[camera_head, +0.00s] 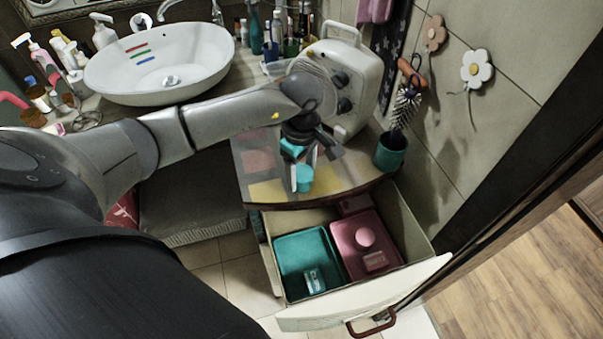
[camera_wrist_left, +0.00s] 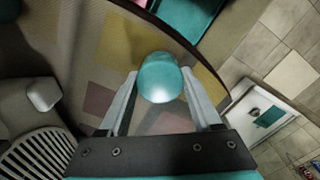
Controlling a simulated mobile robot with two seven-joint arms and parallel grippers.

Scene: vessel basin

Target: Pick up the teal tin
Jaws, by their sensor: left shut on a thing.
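The teal tin (camera_head: 304,176) is small and rounded. It is between the fingers of my left gripper (camera_head: 302,182), over the small curved counter (camera_head: 340,187) with coloured patches. In the left wrist view the tin (camera_wrist_left: 160,78) shows as a shiny teal round top between the two pale fingers of my left gripper (camera_wrist_left: 160,84). The gripper is shut on it. I cannot tell whether the tin touches the counter or is just above it. My right gripper is not in view.
Below the counter an open drawer (camera_head: 424,272) holds a teal tray (camera_head: 290,249) and a pink box (camera_head: 350,238). A teal cup (camera_head: 391,153) with a brush stands at the right. A white appliance (camera_head: 356,88) stands behind, and a white basin (camera_head: 160,85) lies left.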

